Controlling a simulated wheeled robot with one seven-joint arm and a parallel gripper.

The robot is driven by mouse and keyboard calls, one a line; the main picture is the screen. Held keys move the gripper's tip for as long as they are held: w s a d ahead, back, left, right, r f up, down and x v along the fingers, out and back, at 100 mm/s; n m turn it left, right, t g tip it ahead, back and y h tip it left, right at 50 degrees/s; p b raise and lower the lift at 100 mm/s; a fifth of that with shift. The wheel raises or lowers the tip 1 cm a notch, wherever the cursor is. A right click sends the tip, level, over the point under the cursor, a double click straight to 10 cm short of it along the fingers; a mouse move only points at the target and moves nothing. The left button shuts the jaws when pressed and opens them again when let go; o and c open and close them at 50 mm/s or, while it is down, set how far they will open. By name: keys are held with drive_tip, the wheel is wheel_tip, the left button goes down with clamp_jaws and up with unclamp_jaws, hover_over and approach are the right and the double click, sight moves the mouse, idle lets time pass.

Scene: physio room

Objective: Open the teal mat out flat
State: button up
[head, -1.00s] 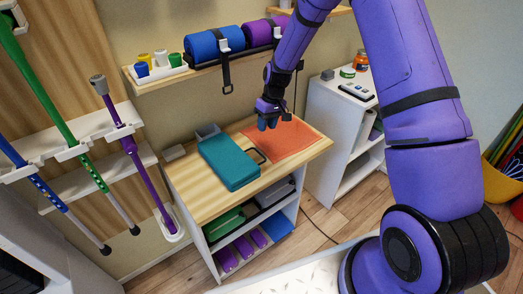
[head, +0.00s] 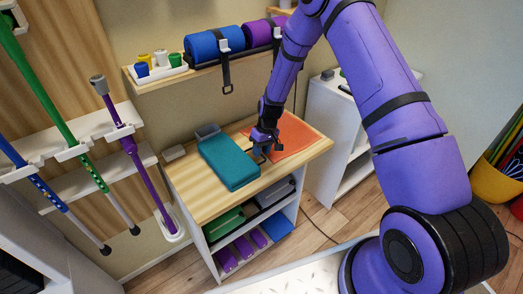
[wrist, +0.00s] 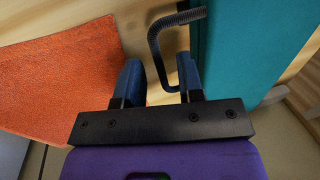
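The teal mat (head: 229,163) lies folded shut on the wooden table top, left of an orange sheet. A black handle (wrist: 154,50) stands out from the mat's right side; in the wrist view its near end lies between my finger tips. My gripper (head: 263,142) is low over the table at the mat's right edge. In the wrist view the two blue fingers of my gripper (wrist: 160,80) are apart, with a gap around the handle's lower end. I cannot tell if either finger touches the handle. In the head view my gripper hides most of the handle.
The orange sheet (head: 294,138) lies flat at the table's right. A grey box (head: 207,131) and a small pale block (head: 174,153) sit at the table's back left. A shelf with a blue roll (head: 212,43) hangs above. Bare wooden table top (head: 202,203) shows at the front left.

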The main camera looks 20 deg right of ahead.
clamp_jaws()
drive_tip(key=shift+r, duration=0.1)
